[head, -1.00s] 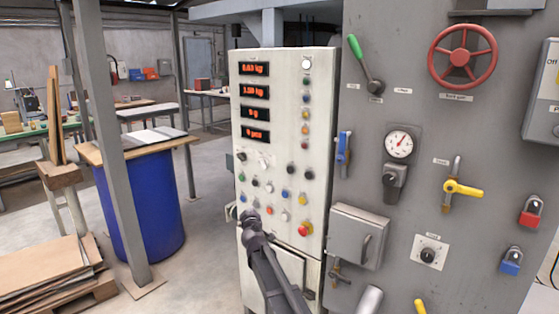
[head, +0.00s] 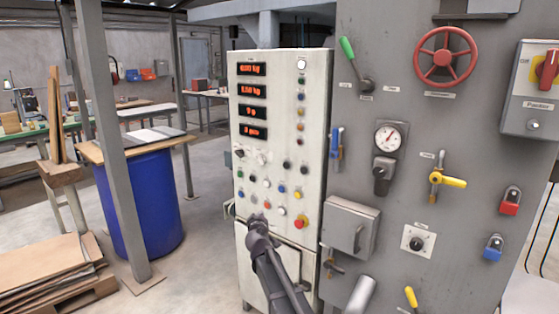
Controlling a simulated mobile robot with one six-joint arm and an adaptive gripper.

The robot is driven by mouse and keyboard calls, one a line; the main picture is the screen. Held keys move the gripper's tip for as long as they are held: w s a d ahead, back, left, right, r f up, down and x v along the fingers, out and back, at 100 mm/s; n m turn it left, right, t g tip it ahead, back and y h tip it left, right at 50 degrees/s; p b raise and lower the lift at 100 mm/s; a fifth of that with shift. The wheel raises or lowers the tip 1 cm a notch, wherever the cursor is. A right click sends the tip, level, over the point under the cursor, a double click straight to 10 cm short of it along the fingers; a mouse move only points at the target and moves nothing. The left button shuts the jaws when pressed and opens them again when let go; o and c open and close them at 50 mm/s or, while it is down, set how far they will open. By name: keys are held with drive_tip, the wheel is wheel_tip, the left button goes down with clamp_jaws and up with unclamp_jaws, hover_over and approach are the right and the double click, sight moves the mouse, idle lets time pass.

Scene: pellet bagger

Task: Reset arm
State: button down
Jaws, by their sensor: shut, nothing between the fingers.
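My gripper (head: 258,222) is at the end of my dark arm, low in front of the pale control panel (head: 247,190). Its fingers look shut and empty, seen from behind. It overlaps the bottom of the panel's button rows in the picture; I cannot tell its exact distance from the panel. A red push button (head: 300,222) is to its right. The panel has four red-lit displays (head: 252,91) above several coloured buttons.
On the grey machine wall are a green-handled lever (head: 348,50), a red handwheel (head: 445,57), a gauge (head: 388,138), a yellow-handled valve (head: 449,180) and a small box (head: 350,228). A blue drum (head: 155,205) and a grey post (head: 112,150) stand at left.

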drive_tip(key=s+d+f+m+g+h, duration=0.2)
drive_tip(key=s+d+f+m+g, duration=0.25)
drive_tip(key=s+d, duration=0.4)
drive_tip(key=s+d+f+m+g+h, duration=0.3)
drive_tip(key=s+d+f, duration=0.25)
drive_tip(key=d, duration=0.65)
drive_tip(key=s+d+f+m+g+y, duration=0.1)
drive_tip(key=s+d+f+g, duration=0.15)
drive_tip(key=s, duration=0.45)
drive_tip(key=s+d+f+m+g+y, duration=0.1)
drive_tip(key=s+d+f+g, duration=0.15)
drive_tip(key=s, duration=0.45)
drive_tip(key=s+a+f+g+y, duration=0.1)
drive_tip(key=s+g+y, duration=0.25)
drive_tip(key=s, duration=0.55)
wheel_tip(320, 180, up, 12)
drive_tip(key=p, duration=1.2)
drive_tip(key=shift+s+g+h, duration=0.3)
drive_tip(key=shift+s+h, duration=0.05)
drive_tip(key=shift+s, duration=0.1)
